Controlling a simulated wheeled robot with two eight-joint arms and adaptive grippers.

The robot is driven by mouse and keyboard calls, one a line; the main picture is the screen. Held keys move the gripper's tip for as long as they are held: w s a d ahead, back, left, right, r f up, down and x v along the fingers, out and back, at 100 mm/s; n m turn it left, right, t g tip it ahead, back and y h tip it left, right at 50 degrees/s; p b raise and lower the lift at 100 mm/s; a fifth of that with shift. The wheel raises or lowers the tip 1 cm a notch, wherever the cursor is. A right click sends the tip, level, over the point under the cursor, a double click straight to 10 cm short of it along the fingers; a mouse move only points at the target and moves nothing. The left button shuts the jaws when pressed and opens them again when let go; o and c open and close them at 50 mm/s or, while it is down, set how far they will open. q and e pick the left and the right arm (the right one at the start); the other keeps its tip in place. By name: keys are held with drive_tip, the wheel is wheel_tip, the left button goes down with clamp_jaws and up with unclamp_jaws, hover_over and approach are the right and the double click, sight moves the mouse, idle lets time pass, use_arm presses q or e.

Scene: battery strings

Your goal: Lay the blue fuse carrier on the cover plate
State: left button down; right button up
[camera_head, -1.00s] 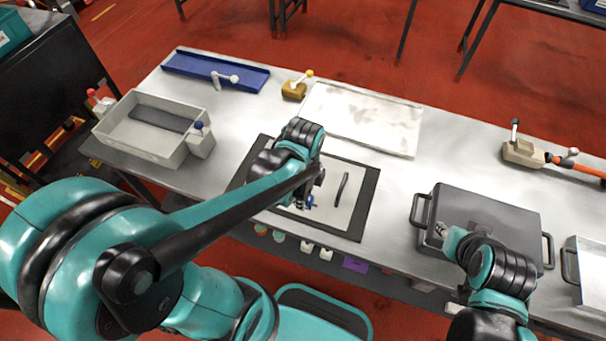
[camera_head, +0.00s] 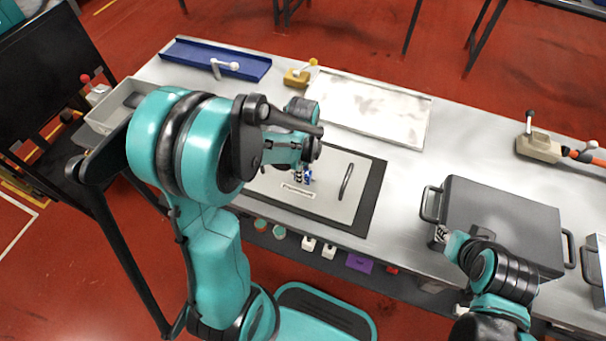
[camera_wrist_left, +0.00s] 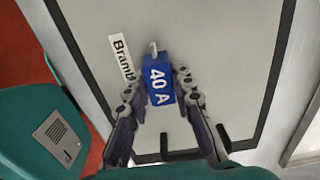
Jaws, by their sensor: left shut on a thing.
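The blue fuse carrier (camera_wrist_left: 159,98), marked "40 A", is between the fingers of my left gripper (camera_wrist_left: 156,78), which is shut on it. In the head view the carrier shows as a small blue spot (camera_head: 308,176) below my left wrist. It is over the cover plate (camera_head: 325,202), a pale grey panel with a dark border, a black handle and a white name label. I cannot tell whether the carrier touches the plate. My right gripper (camera_head: 442,235) is by the left side of the dark lidded case; its fingers are too small to read.
The dark case (camera_head: 505,220) stands right of the plate. A white tray (camera_head: 370,110) and a blue tray (camera_head: 200,62) lie at the back. A yellow-knobbed block (camera_head: 297,77) sits between them. A grey bin (camera_head: 108,112) at left is partly hidden by my arm.

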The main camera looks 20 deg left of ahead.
use_arm(q)
drive_tip(key=shift+r, duration=0.1)
drive_tip(key=c, duration=1.7)
unclamp_jaws()
drive_tip(key=shift+f, duration=0.2)
drive_tip(key=o, duration=0.4)
drive_tip(key=shift+r, duration=0.15)
